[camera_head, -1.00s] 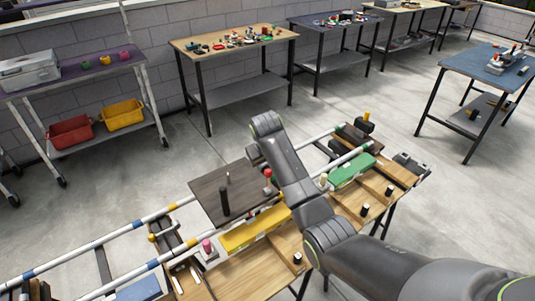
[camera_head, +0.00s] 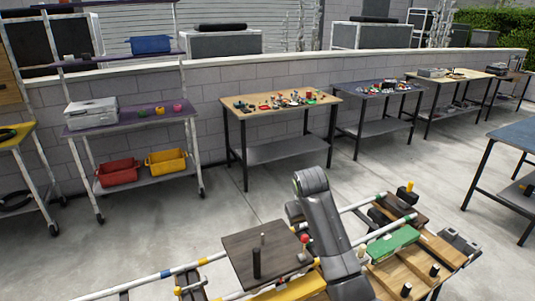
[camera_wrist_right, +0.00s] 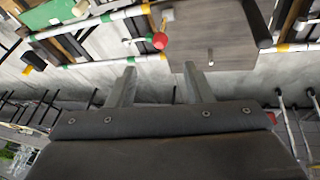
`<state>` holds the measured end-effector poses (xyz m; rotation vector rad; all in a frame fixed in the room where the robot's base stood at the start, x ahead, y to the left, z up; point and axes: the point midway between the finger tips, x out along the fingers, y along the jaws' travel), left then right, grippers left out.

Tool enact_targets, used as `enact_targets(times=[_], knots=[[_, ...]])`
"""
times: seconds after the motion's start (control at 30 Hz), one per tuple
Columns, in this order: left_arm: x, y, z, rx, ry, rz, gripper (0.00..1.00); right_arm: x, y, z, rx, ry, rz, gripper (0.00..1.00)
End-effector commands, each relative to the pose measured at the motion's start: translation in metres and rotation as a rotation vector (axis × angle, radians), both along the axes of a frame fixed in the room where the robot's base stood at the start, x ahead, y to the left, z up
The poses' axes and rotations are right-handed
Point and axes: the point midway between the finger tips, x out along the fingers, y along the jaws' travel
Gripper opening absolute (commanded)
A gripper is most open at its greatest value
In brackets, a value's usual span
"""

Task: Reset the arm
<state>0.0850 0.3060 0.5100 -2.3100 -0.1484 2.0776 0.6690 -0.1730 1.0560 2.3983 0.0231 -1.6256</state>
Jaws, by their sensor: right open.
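My right arm (camera_head: 328,225) reaches over the workbench in the head view and hides part of it. My right gripper (camera_wrist_right: 159,70) shows in the right wrist view with two fingers apart and nothing between them. Beyond the fingertips are a dark wood-look board (camera_wrist_right: 222,35) and a red-knobbed lever (camera_wrist_right: 160,41), apart from the fingers. The board (camera_head: 248,242) and red knob (camera_head: 305,238) also show in the head view, left of my arm. My left gripper is not in view.
The bench bears white rails (camera_head: 165,273), a green block (camera_head: 392,244) and a yellow block (camera_head: 290,291). Behind are a shelf cart with red (camera_head: 118,173) and yellow (camera_head: 166,162) bins and a wooden table (camera_head: 255,110) with small parts. Open floor lies between.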

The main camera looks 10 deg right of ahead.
Motion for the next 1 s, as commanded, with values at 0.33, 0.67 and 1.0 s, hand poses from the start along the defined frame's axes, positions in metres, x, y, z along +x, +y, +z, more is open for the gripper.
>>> enact_targets(times=[0.33,0.67,1.0], knots=[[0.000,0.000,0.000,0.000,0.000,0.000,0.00,-0.094,-0.054,-0.099,0.047,0.016,-0.079,0.46],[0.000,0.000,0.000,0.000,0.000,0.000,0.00,-0.230,-0.101,-0.158,0.066,0.024,-0.158,0.46],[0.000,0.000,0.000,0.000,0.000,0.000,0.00,-0.359,-0.125,-0.160,0.059,0.029,-0.208,0.46]])
